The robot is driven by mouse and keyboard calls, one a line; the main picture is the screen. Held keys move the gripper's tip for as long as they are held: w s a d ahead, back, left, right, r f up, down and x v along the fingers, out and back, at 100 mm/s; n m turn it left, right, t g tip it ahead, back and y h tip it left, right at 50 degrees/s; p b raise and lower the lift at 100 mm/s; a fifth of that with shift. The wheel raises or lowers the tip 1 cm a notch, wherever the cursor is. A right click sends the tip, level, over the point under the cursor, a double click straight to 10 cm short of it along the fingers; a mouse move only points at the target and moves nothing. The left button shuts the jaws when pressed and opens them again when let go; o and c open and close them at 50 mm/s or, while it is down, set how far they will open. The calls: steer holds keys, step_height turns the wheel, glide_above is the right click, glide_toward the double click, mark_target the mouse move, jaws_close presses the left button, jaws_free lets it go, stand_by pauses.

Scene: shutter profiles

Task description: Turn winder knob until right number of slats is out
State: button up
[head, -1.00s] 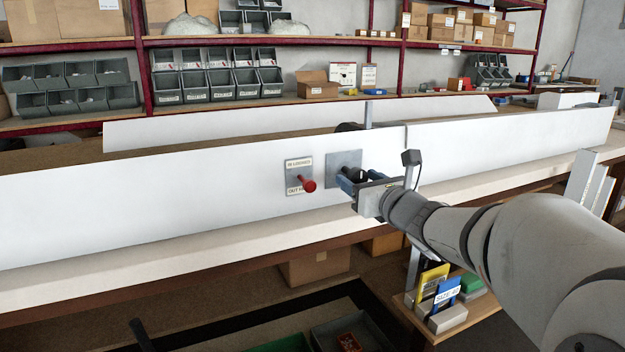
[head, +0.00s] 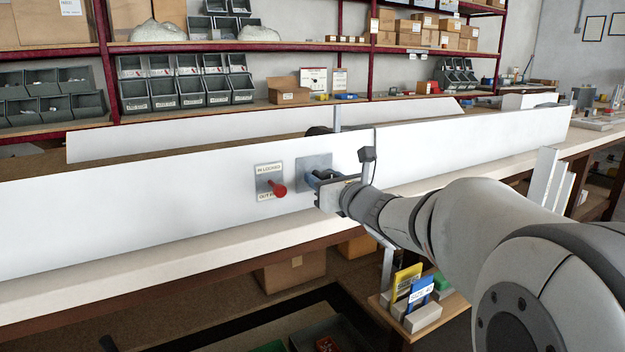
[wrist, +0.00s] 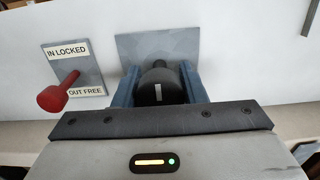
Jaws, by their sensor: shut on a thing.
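The dark round winder knob (wrist: 160,86) sticks out from a grey plate (wrist: 185,48) on the white panel (head: 130,215). A short white mark on the knob's face stands about upright in the wrist view. My gripper (wrist: 160,80) is shut on the knob, with one blue finger on each side of it. In the head view my gripper (head: 318,182) hides most of the knob. Left of it is a red-handled lever (wrist: 55,97) on a plate labelled IN LOCKED above and OUT FREE below. It also shows in the head view (head: 277,189). I cannot make out any slats coming out.
A second long white panel (head: 250,126) stands behind the front one. Below the bench, a small shelf (head: 385,308) holds a yellow card and a blue card marked SIZE 40. Several white profiles (head: 545,178) stand at the right. Racks with bins line the back wall.

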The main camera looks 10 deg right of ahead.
steer(key=shift+c, duration=0.8)
steer(key=shift+o, duration=0.3)
steer(key=shift+a, duration=0.2)
steer(key=shift+d, duration=0.1)
steer(key=shift+c, duration=0.3)
steer(key=shift+f, duration=0.1)
